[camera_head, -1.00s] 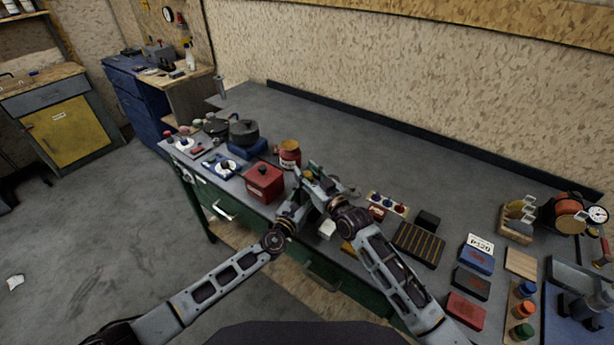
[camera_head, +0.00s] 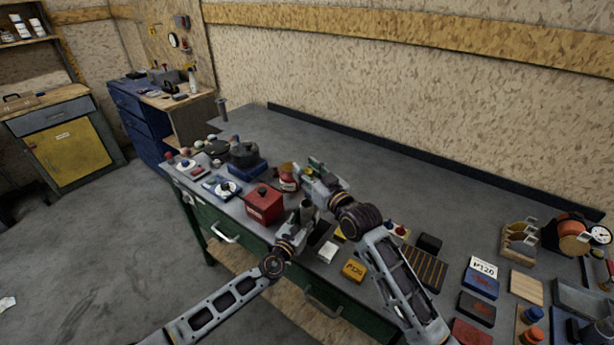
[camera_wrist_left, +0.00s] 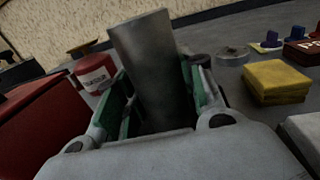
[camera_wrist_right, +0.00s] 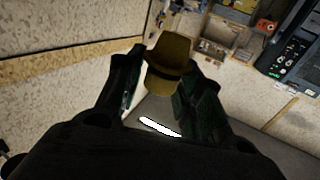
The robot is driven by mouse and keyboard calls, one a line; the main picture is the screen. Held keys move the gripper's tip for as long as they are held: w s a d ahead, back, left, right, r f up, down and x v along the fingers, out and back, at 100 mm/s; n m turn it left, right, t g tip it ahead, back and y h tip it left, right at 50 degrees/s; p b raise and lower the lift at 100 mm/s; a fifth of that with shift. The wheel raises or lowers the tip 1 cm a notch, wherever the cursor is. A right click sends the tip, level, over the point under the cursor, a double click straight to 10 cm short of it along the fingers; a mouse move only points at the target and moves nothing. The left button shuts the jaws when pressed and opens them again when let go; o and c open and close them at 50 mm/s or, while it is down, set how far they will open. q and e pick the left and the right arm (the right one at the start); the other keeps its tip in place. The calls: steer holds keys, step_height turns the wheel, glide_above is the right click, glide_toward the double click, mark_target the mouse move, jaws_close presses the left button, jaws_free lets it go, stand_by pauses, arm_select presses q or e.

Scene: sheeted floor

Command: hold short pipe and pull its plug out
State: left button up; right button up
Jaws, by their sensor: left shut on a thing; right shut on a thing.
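The short pipe (camera_wrist_left: 148,72) is a dark grey cylinder, standing slightly tilted between the green-padded fingers of my left gripper (camera_wrist_left: 155,108). In the head view my left gripper (camera_head: 304,214) holds the pipe (camera_head: 307,204) near the table's front edge, beside the red box. No plug shows at the pipe's upper end. The plug (camera_wrist_right: 170,64) is brass-yellow with a wider stepped end. It is held between the fingers of my right gripper (camera_wrist_right: 155,82), apart from the pipe. In the head view my right gripper (camera_head: 313,170) is behind and above the left one, near the red can.
The red box (camera_head: 265,203) and red can (camera_head: 288,178) stand close on the left. The table's back middle (camera_head: 400,185) is clear.

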stand_by(0.3)
arm_select(q)
steer(key=o, duration=1.3)
steer(key=shift+s, duration=0.15)
steer(key=shift+v, duration=5.85)
steer(key=shift+a, duration=0.1)
